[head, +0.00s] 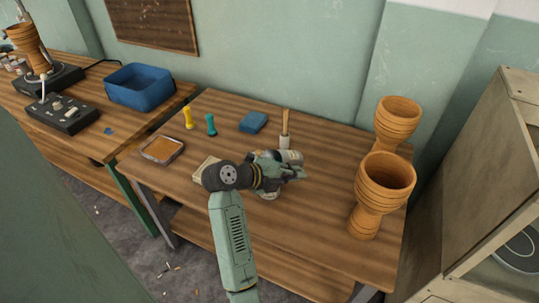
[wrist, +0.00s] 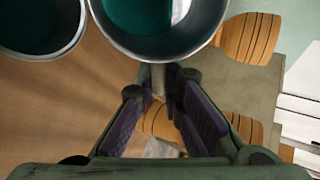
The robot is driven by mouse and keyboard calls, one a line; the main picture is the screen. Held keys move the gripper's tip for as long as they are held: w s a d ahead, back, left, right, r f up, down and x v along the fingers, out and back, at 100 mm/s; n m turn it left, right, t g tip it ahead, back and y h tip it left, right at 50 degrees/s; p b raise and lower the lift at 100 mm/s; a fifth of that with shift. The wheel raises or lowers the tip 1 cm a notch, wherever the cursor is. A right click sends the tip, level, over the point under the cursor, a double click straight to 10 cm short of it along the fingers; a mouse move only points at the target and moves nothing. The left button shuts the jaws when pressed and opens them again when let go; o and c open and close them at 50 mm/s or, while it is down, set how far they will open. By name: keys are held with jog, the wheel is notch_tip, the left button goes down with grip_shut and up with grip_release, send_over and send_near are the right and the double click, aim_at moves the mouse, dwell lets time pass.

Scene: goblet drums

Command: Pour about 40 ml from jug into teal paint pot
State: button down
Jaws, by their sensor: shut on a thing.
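My gripper (head: 285,172) is above the middle of the table. In the wrist view its two fingers (wrist: 163,88) close on the handle of a grey metal jug (wrist: 128,44). Teal liquid shows inside the jug. A second grey round vessel with dark teal inside, apparently the teal paint pot (wrist: 78,38), is beside the jug at the upper left; both are cut off by the frame. In the head view my gripper and arm hide most of the jug (head: 291,156) and the pot (head: 268,196). I see no stream, and the jug's tilt is unclear.
Two goblet drums (head: 386,180) (head: 398,118) stand at the table's right. A brush-like tool (head: 285,140), a blue block (head: 253,122), small yellow (head: 188,117) and teal (head: 210,124) items and a shallow tray (head: 162,149) lie behind and left. The table's front right is clear.

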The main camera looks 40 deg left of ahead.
jog(key=shift+s+a+f+t+h, duration=0.15)
jog(key=shift+f+t+h, duration=0.25)
jog(key=shift+t, duration=0.6)
jog(key=shift+s+r+t+b, duration=0.15)
jog(key=shift+t+b, duration=0.45)
jog(key=shift+b, duration=0.05)
dwell(1.7)
jog(key=shift+r+p, duration=0.25)
jog(key=shift+p, duration=0.15)
jog(key=shift+w+r+g+p, duration=0.15)
jog(key=shift+w+g+p, duration=0.25)
jog(key=shift+g, duration=0.6)
jog(key=shift+g+y, duration=0.5)
jog(key=shift+g, duration=0.3)
jog(key=shift+f, duration=0.3)
